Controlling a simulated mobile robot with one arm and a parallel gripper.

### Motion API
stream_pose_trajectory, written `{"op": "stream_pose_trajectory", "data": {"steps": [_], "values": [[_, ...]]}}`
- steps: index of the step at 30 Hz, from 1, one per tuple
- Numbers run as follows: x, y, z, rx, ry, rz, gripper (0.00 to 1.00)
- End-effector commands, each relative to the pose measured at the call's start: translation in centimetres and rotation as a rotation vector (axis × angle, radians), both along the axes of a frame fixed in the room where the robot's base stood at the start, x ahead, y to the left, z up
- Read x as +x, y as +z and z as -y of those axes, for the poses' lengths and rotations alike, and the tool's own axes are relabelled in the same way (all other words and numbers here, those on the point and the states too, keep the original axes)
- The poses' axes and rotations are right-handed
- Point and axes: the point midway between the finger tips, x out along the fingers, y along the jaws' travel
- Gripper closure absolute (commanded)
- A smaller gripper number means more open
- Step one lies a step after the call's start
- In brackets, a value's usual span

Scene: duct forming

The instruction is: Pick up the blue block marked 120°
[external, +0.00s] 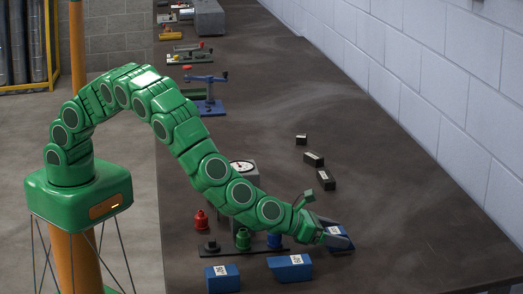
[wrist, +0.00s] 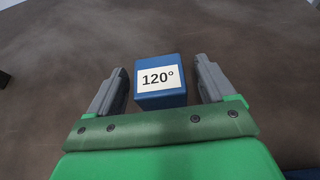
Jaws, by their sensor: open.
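The blue block marked 120° (wrist: 158,98) lies between the two open grey fingers of my gripper (wrist: 156,88) in the wrist view, with a small gap on each side. Its white label faces the camera. In the external view my gripper (external: 328,236) reaches down over this blue block (external: 344,244) on the bench, and its fingers partly hide the block. Two other blue blocks with white labels, one at the front left (external: 222,278) and one at the front middle (external: 290,268), sit nearby; their marks are too small to read.
A dark rack with red (external: 201,220), green (external: 243,238) and blue (external: 274,240) pieces stands left of my gripper, beside a grey box with a dial (external: 243,168). Small dark blocks (external: 314,159) lie farther back. The dark bench (external: 420,230) is clear to the right, up to the wall.

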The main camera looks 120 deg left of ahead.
Motion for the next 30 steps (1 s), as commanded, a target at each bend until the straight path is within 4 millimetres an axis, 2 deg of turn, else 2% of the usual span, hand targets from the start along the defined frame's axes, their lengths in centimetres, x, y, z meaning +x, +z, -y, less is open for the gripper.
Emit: {"op": "stream_pose_trajectory", "data": {"steps": [5,12,25,30], "values": [[0.78,-0.46,-0.89,0.001,0.001,0.0,0.17],[0.85,-0.44,-0.95,0.002,0.001,0.001,0.19],[0.86,-0.45,-0.93,0.001,0.0,0.001,0.84],[0.86,-0.43,-0.92,0.001,0.0,0.001,0.86]]}}
